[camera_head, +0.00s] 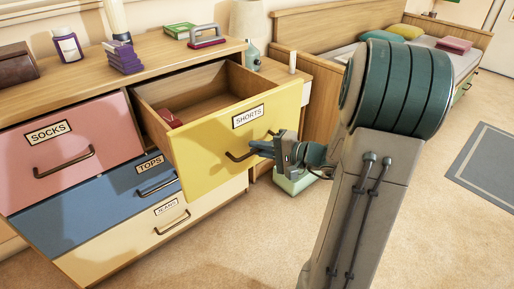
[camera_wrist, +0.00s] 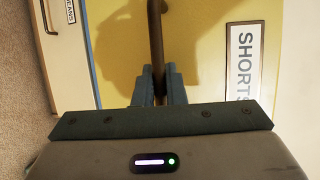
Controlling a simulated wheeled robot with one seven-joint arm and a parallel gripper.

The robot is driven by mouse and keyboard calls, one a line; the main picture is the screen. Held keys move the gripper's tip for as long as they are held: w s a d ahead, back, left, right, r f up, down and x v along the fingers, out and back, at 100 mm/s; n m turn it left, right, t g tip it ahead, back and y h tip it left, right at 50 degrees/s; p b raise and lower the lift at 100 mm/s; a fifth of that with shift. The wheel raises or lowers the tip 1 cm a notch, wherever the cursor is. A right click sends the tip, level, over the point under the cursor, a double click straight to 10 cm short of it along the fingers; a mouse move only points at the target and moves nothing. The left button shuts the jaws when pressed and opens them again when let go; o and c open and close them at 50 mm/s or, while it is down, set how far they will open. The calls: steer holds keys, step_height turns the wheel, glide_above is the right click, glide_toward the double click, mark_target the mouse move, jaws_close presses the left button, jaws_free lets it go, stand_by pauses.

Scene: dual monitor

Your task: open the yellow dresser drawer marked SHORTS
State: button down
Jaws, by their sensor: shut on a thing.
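The yellow SHORTS drawer (camera_head: 226,147) is pulled well out of the wooden dresser (camera_head: 165,50) in the head view. Its inside shows, with a small red item (camera_head: 169,118) at the left. Its dark bar handle (camera_head: 238,156) is on the front below the label. My gripper (camera_head: 262,148) is at the right part of this handle, its fingers shut on the bar. In the wrist view my gripper's fingers (camera_wrist: 159,84) close around the handle (camera_wrist: 156,40), and the SHORTS label (camera_wrist: 242,60) is at the right.
The pink SOCKS drawer (camera_head: 66,146), blue TOPS drawer (camera_head: 90,205) and cream JEANS drawer (camera_head: 150,232) look shut. Books, a bottle and other items stand on the dresser top. Open carpet (camera_head: 455,225) lies to the right.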

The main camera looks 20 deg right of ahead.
stand_by(0.3)
steer(key=c, duration=1.5)
jaws_free()
steer(key=p+v, duration=0.3)
steer(key=v, duration=1.1)
steer(key=s+a+r+n+g+h+p, duration=0.1)
steer(key=s+a+r+n+g+p, duration=0.2)
steer(key=a+r+g+p, duration=0.35)
steer(key=s+a+r+n+g+h+p, duration=0.1)
steer(key=s+a+r+n+g+p, duration=0.2)
steer(key=a+r+p, duration=0.6)
step_height(320, 180, up, 18)
steer(key=s+a+n+h+p, duration=0.2)
steer(key=h+p, duration=0.6)
steer(key=p, duration=0.8)
steer(key=n, duration=0.2)
steer(key=shift+s+a+f+n, duration=0.25)
steer(key=shift+a+n, duration=0.05)
